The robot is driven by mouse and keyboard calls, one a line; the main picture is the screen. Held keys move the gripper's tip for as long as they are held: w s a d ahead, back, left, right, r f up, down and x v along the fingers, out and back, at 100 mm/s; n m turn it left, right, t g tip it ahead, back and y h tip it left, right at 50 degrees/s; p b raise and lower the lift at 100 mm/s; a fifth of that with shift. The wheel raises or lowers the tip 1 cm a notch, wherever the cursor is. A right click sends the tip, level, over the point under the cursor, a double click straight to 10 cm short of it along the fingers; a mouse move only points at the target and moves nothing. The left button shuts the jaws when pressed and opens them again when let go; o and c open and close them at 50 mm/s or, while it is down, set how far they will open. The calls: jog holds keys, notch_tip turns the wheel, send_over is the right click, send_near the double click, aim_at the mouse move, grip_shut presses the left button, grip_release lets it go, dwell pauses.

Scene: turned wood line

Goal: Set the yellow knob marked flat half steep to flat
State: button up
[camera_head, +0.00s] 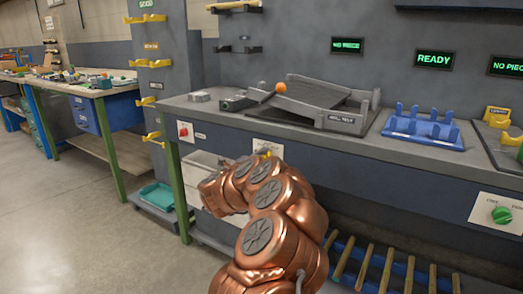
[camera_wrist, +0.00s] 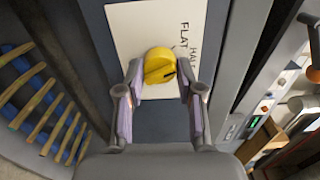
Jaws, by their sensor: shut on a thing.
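The yellow knob (camera_wrist: 158,62) sits on a white plate (camera_wrist: 126,28) on the bench front, between my fingertips in the wrist view. My gripper (camera_wrist: 157,72) is shut on it, one finger at each side. A dark mark shows on the knob's face; I cannot tell surely which word it points to. The words FLAT and HALF read sideways at the right of the knob; the lettering below them is partly hidden by the right finger. In the head view, the plate (camera_head: 268,146) shows just above my copper arm, which hides most of the gripper.
On the bench stand a grey tilting ramp (camera_head: 318,95) with an orange ball (camera_head: 281,87) and a blue pegged holder (camera_head: 423,128). A red knob (camera_head: 183,131) is at the left and a green knob (camera_head: 501,215) at the right. Wooden rollers (camera_head: 375,270) lie low under the bench.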

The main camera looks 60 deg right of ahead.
jog(key=n+p, duration=0.4)
jog(key=shift+r, duration=0.1)
jog(key=shift+n, duration=0.3)
dwell(0.4)
jog(key=o, duration=1.1)
jog(key=shift+o, duration=0.2)
jog(key=a, duration=1.2)
jog(key=shift+s, duration=0.25)
